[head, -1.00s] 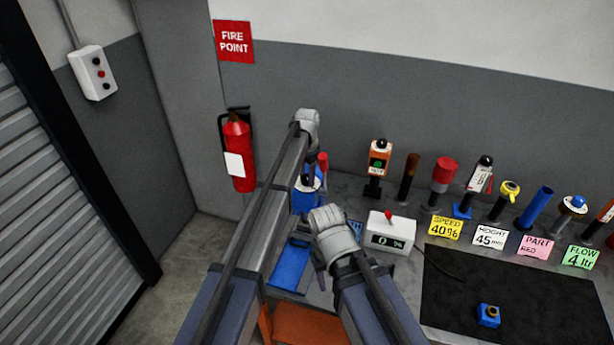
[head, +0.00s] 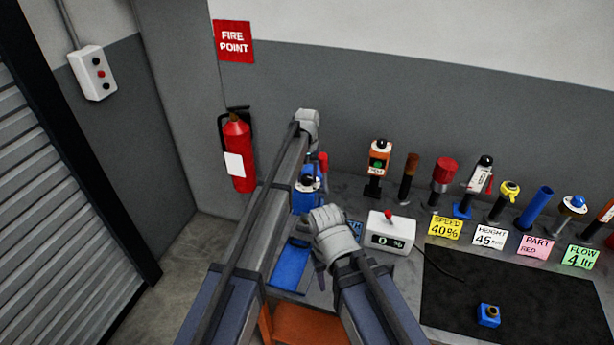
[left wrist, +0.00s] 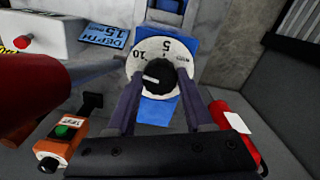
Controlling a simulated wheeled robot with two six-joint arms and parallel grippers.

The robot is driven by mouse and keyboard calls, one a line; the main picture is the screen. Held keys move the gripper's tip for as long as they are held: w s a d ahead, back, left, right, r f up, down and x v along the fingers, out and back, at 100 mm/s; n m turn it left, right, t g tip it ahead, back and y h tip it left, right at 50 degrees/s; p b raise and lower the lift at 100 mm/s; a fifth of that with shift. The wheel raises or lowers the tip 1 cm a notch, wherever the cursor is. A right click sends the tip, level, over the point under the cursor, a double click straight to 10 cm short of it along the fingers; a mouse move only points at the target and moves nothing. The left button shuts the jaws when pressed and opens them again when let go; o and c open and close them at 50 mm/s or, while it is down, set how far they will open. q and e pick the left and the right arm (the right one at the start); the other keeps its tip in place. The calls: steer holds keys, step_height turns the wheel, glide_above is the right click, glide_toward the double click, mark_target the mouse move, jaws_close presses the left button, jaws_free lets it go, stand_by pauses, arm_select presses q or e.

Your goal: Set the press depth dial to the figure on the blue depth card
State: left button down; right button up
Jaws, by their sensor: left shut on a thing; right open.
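The press depth dial (left wrist: 143,57) is a white ring with figures 5 and 10 on a blue body, seen in the left wrist view. Its black knob (left wrist: 161,76) bears a white pointer mark aimed left in that view. My left gripper (left wrist: 160,88) is shut on the knob, one finger on each side. In the head view my left gripper (head: 310,165) is over the blue press (head: 304,203). The blue depth card (left wrist: 103,36) reads DEPTH 15; it is mostly hidden in the head view (head: 356,230). My right gripper (head: 320,280) is open and empty, lower and nearer.
A white display box (head: 390,233) with a red button reads 0 %. Several upright tools and the yellow speed card (head: 445,228) stand to the right along the wall. A black mat (head: 550,305) holds a small blue part (head: 488,315). A fire extinguisher (head: 238,152) hangs at left.

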mark_target(307, 177)
arm_select(q)
steer(key=shift+n, duration=1.5)
steer(key=shift+c, duration=1.4)
jaws_free()
step_height(307, 177, up, 8)
steer(key=p, duration=0.8)
steer(key=shift+f, duration=0.1)
